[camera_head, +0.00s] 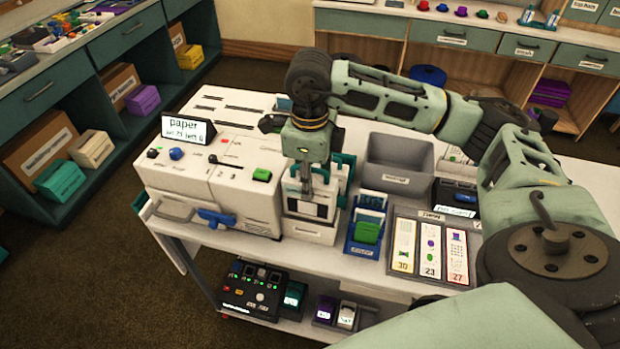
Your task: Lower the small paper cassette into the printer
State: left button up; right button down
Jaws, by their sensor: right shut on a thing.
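The printer (213,182) is a white box on the left of the white table. It has a blue front handle, a green button and a display reading "paper" on top. My right gripper (306,186) points down just right of the printer and is shut on a small white piece with dark squares (309,207), which looks like the small paper cassette. The piece is upright, in or just above a white open-topped bin (309,230); I cannot tell whether it touches the bin. The fingers hide its upper part. My left gripper is not in view.
Right of the bin stand a blue holder (352,247) with a green item, a grey empty bin (397,182) and a menu board (402,220) with several cards. A black control box (252,292) sits on the lower shelf. Cabinets line the left and back.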

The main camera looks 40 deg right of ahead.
jog(key=shift+f+b, duration=2.8)
jog(key=shift+f, duration=0.35)
jog(key=c, duration=1.2)
grip_release()
notch_tip(320, 180, up, 12)
